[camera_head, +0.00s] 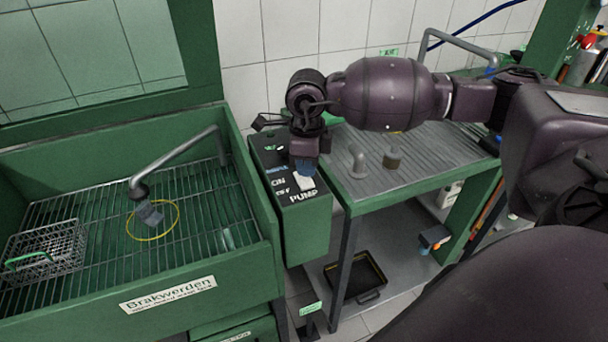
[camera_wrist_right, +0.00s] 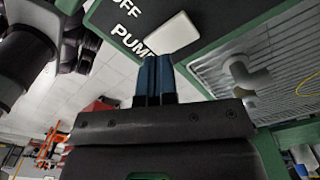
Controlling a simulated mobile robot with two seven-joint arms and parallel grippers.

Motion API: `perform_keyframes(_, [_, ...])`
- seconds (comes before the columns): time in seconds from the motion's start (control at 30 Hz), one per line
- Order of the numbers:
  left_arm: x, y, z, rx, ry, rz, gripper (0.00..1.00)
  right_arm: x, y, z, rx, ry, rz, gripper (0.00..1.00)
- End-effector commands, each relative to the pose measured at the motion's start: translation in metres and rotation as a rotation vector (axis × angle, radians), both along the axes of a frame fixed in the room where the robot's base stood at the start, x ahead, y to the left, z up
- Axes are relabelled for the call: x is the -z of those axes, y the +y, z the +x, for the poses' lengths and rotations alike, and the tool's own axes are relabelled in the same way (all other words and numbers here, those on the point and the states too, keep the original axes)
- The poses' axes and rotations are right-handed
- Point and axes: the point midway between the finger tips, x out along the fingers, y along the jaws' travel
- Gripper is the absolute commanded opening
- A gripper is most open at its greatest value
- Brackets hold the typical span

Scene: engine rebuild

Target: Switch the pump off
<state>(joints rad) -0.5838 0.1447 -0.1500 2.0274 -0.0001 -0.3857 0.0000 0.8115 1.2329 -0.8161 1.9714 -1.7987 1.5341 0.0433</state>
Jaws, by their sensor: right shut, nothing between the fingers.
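The pump control box (camera_head: 305,225) is green with a black top panel lettered ON and PUMP, and it hangs between the wash basin and the bench. A white switch (camera_head: 305,183) sits on its panel. In the right wrist view the white switch (camera_wrist_right: 172,34) lies just beyond my fingertips, by the letters OFF and PUMP. My right gripper (camera_head: 306,168) points down over the panel, its blue fingers together and empty. In the right wrist view the right gripper (camera_wrist_right: 154,80) appears very near the switch; contact cannot be told. My left gripper is not in view.
The green wash basin (camera_head: 245,270) on the left holds a wire basket (camera_head: 45,252), a bent spout (camera_head: 180,160) and a yellow ring (camera_head: 178,222). A black tray (camera_head: 355,278) lies below.

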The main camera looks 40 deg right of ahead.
Motion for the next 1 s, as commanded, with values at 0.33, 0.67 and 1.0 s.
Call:
perform_keyframes(0.33, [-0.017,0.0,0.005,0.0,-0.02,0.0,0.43,-0.025,0.0,0.0,0.0,-0.003,0.0,0.0])
perform_keyframes(0.67, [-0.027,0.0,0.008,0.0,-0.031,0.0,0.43,-0.042,0.0,0.0,0.0,-0.001,0.0,0.0])
perform_keyframes(1.0, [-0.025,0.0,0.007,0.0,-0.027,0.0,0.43,-0.041,0.0,0.0,0.0,0.0,0.0,0.0])
